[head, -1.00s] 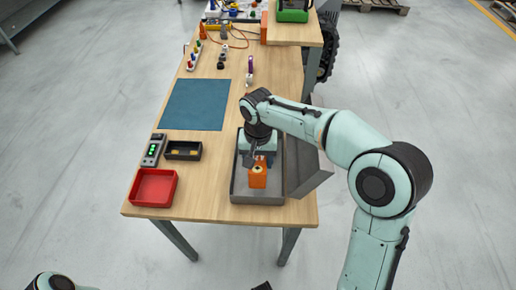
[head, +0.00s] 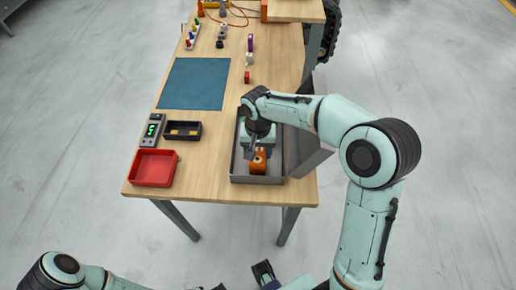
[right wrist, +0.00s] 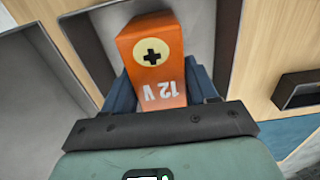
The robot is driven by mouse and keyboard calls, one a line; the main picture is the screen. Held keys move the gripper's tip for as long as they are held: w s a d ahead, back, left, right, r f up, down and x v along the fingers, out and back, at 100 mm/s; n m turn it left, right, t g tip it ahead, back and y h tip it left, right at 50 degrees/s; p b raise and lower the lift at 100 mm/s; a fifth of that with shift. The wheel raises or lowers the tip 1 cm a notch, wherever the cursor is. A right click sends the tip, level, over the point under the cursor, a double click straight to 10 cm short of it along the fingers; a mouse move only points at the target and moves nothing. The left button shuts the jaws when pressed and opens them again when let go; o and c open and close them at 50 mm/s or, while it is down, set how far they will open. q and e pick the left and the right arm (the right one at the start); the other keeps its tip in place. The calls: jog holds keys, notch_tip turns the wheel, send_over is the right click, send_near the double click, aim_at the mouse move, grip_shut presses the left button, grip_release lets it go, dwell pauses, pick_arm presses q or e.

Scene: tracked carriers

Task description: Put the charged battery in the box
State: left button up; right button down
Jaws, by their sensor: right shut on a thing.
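An orange battery (head: 259,163) with a plus sign in a pale disc is in my right gripper (head: 254,150). The right wrist view shows the battery (right wrist: 152,50) between the two blue-grey fingers, which are shut on it; its face reads "12 V". The gripper is over the grey open-topped box (head: 236,178), with the battery inside the box's outline. I cannot tell whether the battery touches the box floor. My wrist hides the box's far part. My left gripper (head: 264,271) seems to show only as dark finger parts at the bottom edge; its opening is unclear.
A grey panel (head: 310,160) stands along the box's right side. To the left are a red tray (head: 136,180), a black cradle (head: 196,133) and a grey device (head: 156,143) with a green display. A blue mat (head: 194,84) lies farther back. Small parts stand beyond it.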

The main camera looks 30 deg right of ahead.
jog(key=shift+c, duration=1.6)
grip_release()
jog(key=shift+f, duration=0.1)
jog(key=shift+r, duration=0.25)
notch_tip(320, 180, up, 12)
jog(key=p, duration=0.2)
jog(key=shift+f, duration=0.15)
